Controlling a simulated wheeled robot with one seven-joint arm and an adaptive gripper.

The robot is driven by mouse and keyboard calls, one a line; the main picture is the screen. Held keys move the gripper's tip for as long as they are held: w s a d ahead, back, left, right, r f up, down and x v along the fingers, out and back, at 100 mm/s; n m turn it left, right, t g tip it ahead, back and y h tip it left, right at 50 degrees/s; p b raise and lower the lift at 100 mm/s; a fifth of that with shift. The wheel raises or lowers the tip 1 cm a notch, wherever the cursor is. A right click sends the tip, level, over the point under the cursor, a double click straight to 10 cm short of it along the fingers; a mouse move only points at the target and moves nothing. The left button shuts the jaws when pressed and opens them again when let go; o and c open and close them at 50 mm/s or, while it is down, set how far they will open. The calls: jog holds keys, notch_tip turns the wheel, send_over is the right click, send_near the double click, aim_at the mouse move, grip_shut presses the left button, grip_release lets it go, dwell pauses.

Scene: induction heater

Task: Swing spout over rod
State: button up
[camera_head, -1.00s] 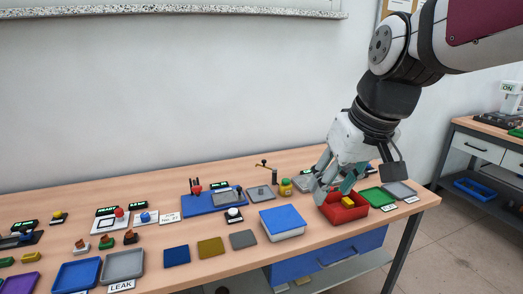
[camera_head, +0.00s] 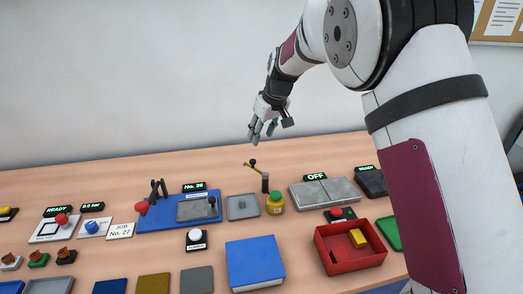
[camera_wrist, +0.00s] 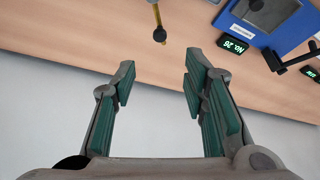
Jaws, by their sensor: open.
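The spout (camera_head: 256,170) is a thin brass-coloured arm with a black ball knob, on a dark upright post behind the small grey tray. In the wrist view the brass arm (camera_wrist: 156,13) and black knob (camera_wrist: 159,34) show at the top, just left of centre. My gripper (camera_head: 257,136) is above and behind the spout, near the back wall, apart from it. In the wrist view my gripper (camera_wrist: 158,82) is open, with green finger pads apart and nothing between them. I cannot pick out a rod for certain.
A grey tray (camera_head: 243,206) and a yellow-green jar (camera_head: 275,204) stand beside the post. A blue board (camera_head: 165,217) with a grey plate is at the left, grey slabs (camera_head: 325,192) at the right. A red box (camera_head: 332,261) holds a yellow block (camera_head: 357,238).

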aim_at(253, 161)
jog(key=x, duration=1.3)
jog(key=shift+f+p, duration=0.3)
jog(key=shift+f, duration=0.05)
grip_shut()
